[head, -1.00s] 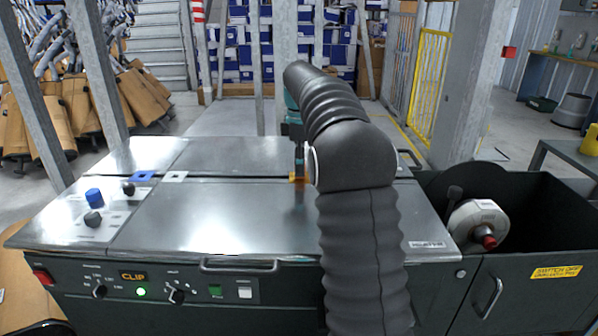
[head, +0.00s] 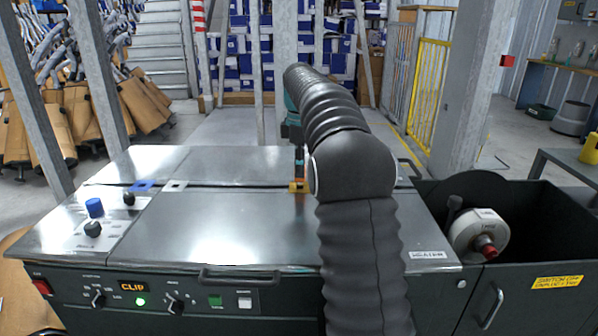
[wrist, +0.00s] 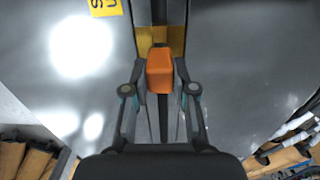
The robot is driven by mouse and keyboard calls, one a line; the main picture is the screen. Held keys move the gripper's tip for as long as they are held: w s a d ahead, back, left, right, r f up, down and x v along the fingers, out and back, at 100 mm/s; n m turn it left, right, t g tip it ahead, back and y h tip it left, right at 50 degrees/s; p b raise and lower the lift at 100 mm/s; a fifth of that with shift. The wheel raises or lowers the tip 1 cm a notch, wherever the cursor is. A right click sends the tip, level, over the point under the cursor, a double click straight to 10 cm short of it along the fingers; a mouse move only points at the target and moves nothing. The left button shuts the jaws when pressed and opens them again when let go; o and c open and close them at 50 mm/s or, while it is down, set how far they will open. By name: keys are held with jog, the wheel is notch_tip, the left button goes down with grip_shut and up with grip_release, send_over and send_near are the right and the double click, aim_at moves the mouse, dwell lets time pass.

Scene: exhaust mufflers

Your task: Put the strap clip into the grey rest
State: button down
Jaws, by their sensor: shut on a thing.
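The strap clip, an orange block (wrist: 160,70), sits between the fingers of my gripper (wrist: 160,88) in the wrist view. The fingers are shut on it. In the head view my gripper (head: 299,165) points down at the slot across the machine top, at its middle right. A yellow-orange patch (head: 298,187) shows at its tip; I cannot tell there whether it is the clip or the brass-coloured piece (wrist: 150,40) seen beyond the clip in the wrist view. The grey rest (head: 175,186) is a small light square plate with a dark centre, well left of my gripper.
A blue square plate (head: 142,186) lies just left of the grey rest. Farther left are a blue knob (head: 94,207) and black knobs. The top between gripper and grey rest is clear. A strap reel (head: 478,234) stands in the right-hand bin. My arm hides part of the top.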

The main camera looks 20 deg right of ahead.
notch_tip(320, 180, up, 2)
jog(key=shift+r, duration=0.1)
jog(key=s+d+r, duration=0.2)
jog(key=d+r, duration=0.4)
jog(key=d, duration=0.5)
jog(key=shift+s+d+r+p, duration=0.15)
jog(key=shift+d+r+p, duration=0.1)
jog(key=shift+r+p, duration=0.15)
jog(key=w+a+f+n, duration=0.1)
jog(key=a+f, duration=0.1)
jog(key=a, duration=1)
jog(key=w+a+f+n, duration=0.1)
jog(key=w+a+f, duration=0.1)
jog(key=a, duration=1.1)
jog(key=shift+w+a, duration=0.15)
jog(key=shift+w, duration=0.1)
